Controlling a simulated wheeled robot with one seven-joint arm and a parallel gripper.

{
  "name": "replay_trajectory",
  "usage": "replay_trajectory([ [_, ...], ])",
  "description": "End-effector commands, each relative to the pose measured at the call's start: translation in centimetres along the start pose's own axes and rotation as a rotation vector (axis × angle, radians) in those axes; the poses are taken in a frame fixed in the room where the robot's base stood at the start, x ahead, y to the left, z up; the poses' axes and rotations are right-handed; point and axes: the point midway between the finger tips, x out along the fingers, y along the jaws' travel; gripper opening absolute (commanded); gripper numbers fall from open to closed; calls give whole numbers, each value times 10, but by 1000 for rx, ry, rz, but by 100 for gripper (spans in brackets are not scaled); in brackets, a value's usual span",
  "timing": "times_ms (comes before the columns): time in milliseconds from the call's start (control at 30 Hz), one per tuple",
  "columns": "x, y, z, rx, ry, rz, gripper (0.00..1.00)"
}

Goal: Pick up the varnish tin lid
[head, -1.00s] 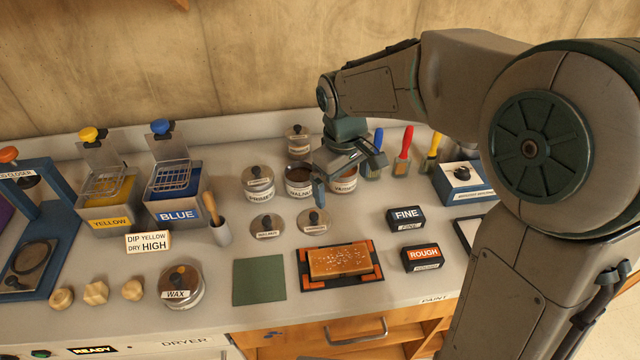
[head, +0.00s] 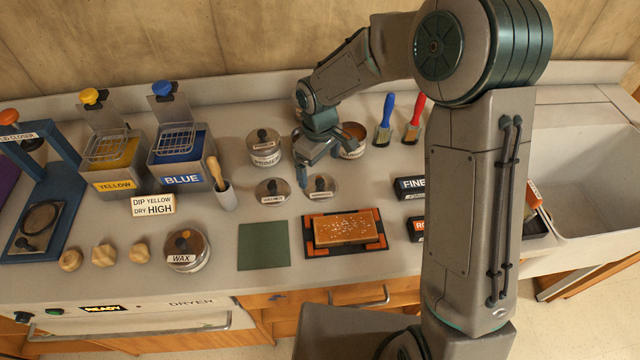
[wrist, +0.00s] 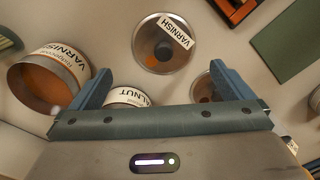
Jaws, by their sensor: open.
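The varnish tin lid (head: 321,190) lies flat on the counter, a round metal disc with a dark knob and a white label. In the wrist view the lid (wrist: 150,60), label reading VARNISH, lies just beyond and between my fingertips. My gripper (head: 326,166) is open and empty, above the counter just behind the lid; its fingers (wrist: 162,75) show apart in the wrist view. The open varnish tin (wrist: 45,85) stands beside one finger; in the head view the tin (head: 353,150) is partly behind my gripper. The walnut tin (wrist: 128,97) is mostly hidden by my gripper.
A second, similar lid (head: 272,192) lies left of the varnish lid. The lidded primer tin (head: 264,157) stands behind it. A black and orange tray (head: 376,220) with a wooden block and a green mat (head: 263,246) lie in front.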

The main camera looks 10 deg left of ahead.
Motion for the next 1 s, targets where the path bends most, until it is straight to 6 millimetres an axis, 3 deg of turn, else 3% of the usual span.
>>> replay_trajectory([
  [367,46,-6,7,0,-2,-1,100],
  [667,52,-5,6,1,0,0,100],
  [833,52,-5,6,1,0,0,59],
  [1000,52,-5,6,1,0,0,59],
])
